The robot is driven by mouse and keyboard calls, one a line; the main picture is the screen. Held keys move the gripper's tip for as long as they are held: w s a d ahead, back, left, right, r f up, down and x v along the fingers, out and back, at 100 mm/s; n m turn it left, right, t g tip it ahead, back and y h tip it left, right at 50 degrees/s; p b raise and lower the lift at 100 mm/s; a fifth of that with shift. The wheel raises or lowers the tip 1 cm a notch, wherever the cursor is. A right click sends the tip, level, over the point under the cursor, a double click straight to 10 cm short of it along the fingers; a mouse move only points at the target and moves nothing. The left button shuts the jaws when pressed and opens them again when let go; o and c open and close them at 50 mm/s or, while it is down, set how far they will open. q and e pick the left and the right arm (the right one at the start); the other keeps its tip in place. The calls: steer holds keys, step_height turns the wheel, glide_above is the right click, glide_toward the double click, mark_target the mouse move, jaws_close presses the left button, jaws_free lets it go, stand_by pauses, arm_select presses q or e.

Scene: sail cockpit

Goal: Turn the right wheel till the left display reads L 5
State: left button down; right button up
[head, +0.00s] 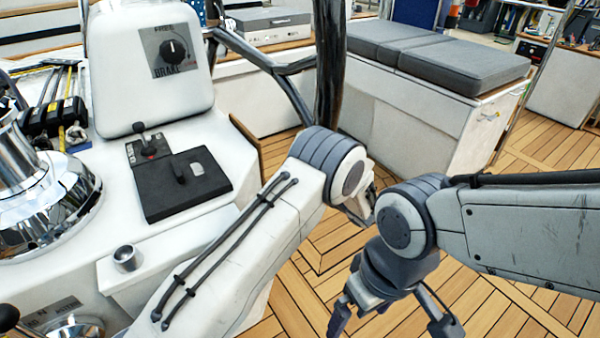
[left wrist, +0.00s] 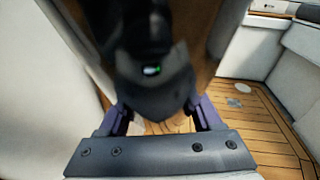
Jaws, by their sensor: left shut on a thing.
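The right wheel shows in the head view as a thick black rim (head: 331,60) with dark spokes running to the left. In the left wrist view a blurred black part of it (left wrist: 150,35) fills the middle, close to the camera, with a small green light on it. My left gripper (left wrist: 160,112) has its purple fingers on either side of this part and is shut on it. In the head view my left arm hides most of that gripper. My right gripper (head: 393,322) is open and empty, pointing down over the deck. I cannot make out a display reading L 5.
A white console (head: 110,75) with a brake dial (head: 170,51) and a black lever panel (head: 180,183) stands left. A chrome winch (head: 45,195) is at the far left. A grey-cushioned bench (head: 440,60) stands behind. The teak deck (head: 300,300) is clear at the right.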

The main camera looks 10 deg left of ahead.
arm_select(q)
steer(key=shift+c, duration=0.5)
jaws_free()
steer(key=shift+d, duration=0.1)
steer(key=shift+s+d+r, duration=0.1)
steer(key=shift+s+d, duration=0.15)
steer(key=f+p+v, duration=0.1)
steer(key=p+v, duration=0.1)
steer(key=v, duration=0.7)
steer(key=shift+s+d+r, duration=0.2)
steer(key=shift+d+r, duration=0.1)
steer(key=shift+r, duration=0.1)
steer(key=shift+a, duration=0.1)
